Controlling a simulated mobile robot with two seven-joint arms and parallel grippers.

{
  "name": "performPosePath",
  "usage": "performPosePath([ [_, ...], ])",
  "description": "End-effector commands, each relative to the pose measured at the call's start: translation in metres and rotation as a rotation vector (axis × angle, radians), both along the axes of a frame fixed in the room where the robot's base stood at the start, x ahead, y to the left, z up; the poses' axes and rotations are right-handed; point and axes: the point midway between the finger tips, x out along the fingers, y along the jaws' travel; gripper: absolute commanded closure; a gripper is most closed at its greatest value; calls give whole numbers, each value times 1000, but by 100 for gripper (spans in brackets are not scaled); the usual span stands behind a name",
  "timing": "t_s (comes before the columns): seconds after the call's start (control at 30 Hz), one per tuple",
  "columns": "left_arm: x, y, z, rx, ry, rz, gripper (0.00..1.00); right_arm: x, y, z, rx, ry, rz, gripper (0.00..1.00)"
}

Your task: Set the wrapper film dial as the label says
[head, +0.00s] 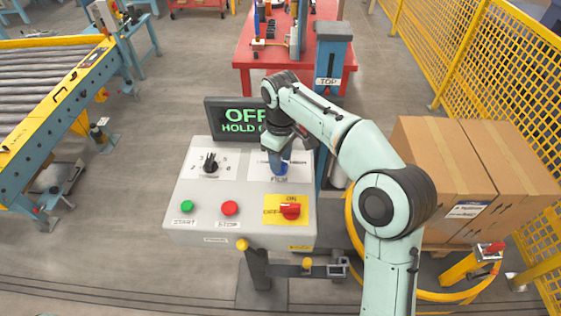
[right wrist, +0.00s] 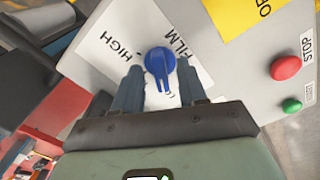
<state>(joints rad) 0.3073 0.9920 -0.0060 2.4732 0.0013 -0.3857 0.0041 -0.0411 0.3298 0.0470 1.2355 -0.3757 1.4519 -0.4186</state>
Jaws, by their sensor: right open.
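The blue film dial (right wrist: 160,60) sits on a white plate marked FILM and HIGH on the control panel (head: 190,222). In the right wrist view its narrow grip points down the picture, towards my gripper; the wording there is mostly hidden. In the head view the dial (head: 281,169) is partly covered by my right gripper (head: 276,160). That gripper is open, with one finger on each side of the dial; I cannot tell whether they touch it. A carton (head: 500,165) bears a white label (head: 468,210), too small to read. My left gripper is out of view.
The panel also has a black selector (head: 210,163), a green button (head: 187,206), a red STOP button (head: 229,208) and a red switch (head: 290,211) on yellow. Yellow fencing (head: 500,50) stands right.

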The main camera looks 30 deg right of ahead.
Motion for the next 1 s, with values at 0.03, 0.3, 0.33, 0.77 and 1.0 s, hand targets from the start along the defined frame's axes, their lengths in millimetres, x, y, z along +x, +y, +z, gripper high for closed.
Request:
performPosePath([
  [0.03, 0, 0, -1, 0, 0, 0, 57, 0, 0, -4, 0, 1, 0, 58],
  [0.3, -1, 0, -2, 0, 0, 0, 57, 0, 0, -7, 0, 0, -1, 58],
  [0.33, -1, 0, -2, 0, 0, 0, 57, 0, 0, -7, 0, 0, -1, 58],
  [0.77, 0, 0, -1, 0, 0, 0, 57, 0, 0, -7, -1, 0, -7, 100],
  [1.0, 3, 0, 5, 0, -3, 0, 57, 0, 0, -5, -1, 0, -78, 100],
])
